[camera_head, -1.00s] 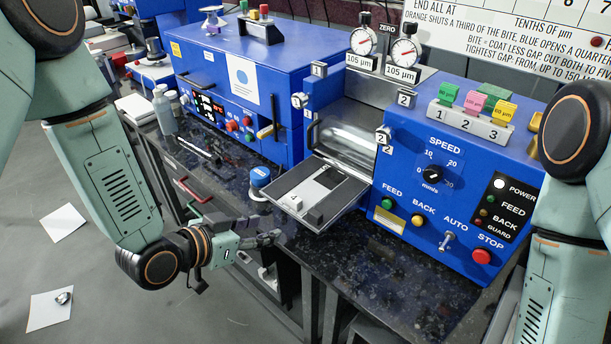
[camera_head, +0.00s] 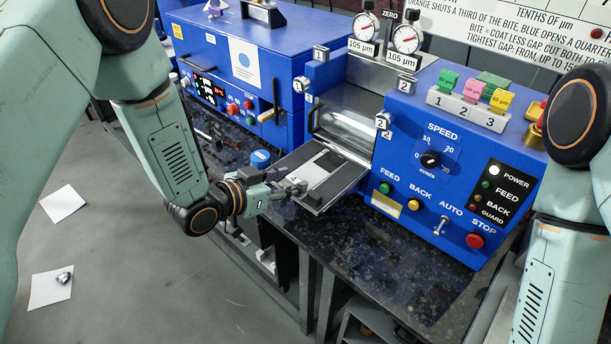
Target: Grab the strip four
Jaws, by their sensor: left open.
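A flat tray (camera_head: 342,190) sticks out of the front of the blue roller machine (camera_head: 425,210), over the dark bench. A pale grey strip with a darker patch (camera_head: 327,162) lies flat on it. I cannot read a number on the strip, so I cannot tell that it is strip four. My left gripper (camera_head: 296,187) is open, with its fingertips at the tray's near left corner, beside the strip's near end. They hide the small white block there. I cannot tell whether they touch anything. My right gripper is out of view.
A blue-capped pot (camera_head: 261,158) stands on the bench left of the tray, close to my left arm. Another blue machine (camera_head: 235,75) stands behind. The bench (camera_head: 385,265) is clear in front of the roller machine's control panel.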

